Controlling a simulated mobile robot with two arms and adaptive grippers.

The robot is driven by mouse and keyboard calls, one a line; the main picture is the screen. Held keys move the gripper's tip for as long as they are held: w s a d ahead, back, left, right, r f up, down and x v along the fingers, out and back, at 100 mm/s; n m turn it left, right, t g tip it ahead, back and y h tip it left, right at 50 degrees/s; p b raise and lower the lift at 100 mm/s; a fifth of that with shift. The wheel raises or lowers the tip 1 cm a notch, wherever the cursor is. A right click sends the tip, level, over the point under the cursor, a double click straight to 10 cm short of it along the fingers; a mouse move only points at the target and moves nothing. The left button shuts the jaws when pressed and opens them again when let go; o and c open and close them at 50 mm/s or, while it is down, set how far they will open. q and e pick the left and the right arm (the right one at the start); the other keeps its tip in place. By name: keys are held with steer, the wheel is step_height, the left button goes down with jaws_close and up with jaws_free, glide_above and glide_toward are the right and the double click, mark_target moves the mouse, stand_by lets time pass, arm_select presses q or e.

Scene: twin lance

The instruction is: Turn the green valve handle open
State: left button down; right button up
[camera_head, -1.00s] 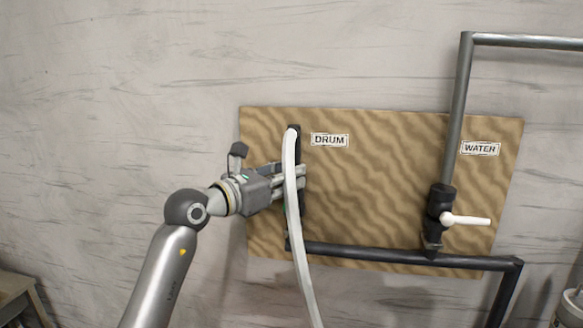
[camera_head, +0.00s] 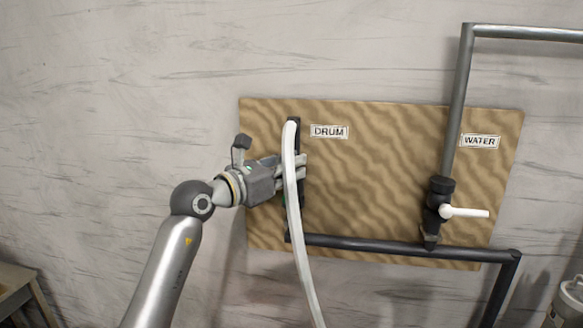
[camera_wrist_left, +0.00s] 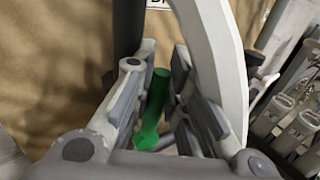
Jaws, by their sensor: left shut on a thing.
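The green valve handle (camera_wrist_left: 152,110) shows in the left wrist view as a green bar between my left gripper's fingers (camera_wrist_left: 160,105). The fingers are closed on it. In the head view, my left gripper (camera_head: 298,168) is at the left part of the wooden board, at the dark vertical pipe under the DRUM label (camera_head: 328,132). A white hose (camera_head: 292,190) hangs in front of the fingers and hides most of the handle there. How far the handle is turned is hard to tell. My right gripper is not in view.
The wooden board (camera_head: 380,180) hangs on a grey wall. A second valve with a white lever (camera_head: 466,212) pointing right sits below the WATER label (camera_head: 480,141). A dark pipe (camera_head: 370,246) runs along the board's bottom. A pale canister (camera_head: 570,302) stands at the lower right.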

arm_select(q)
steer(key=shift+a+f, duration=0.2)
steer(key=shift+a, duration=0.05)
steer(key=shift+r+n, duration=0.15)
steer(key=shift+n, duration=0.25)
steer(key=c, duration=1.7)
jaws_free()
steer(key=shift+a, duration=0.1)
steer(key=v, duration=1.2)
steer(key=shift+f, duration=0.25)
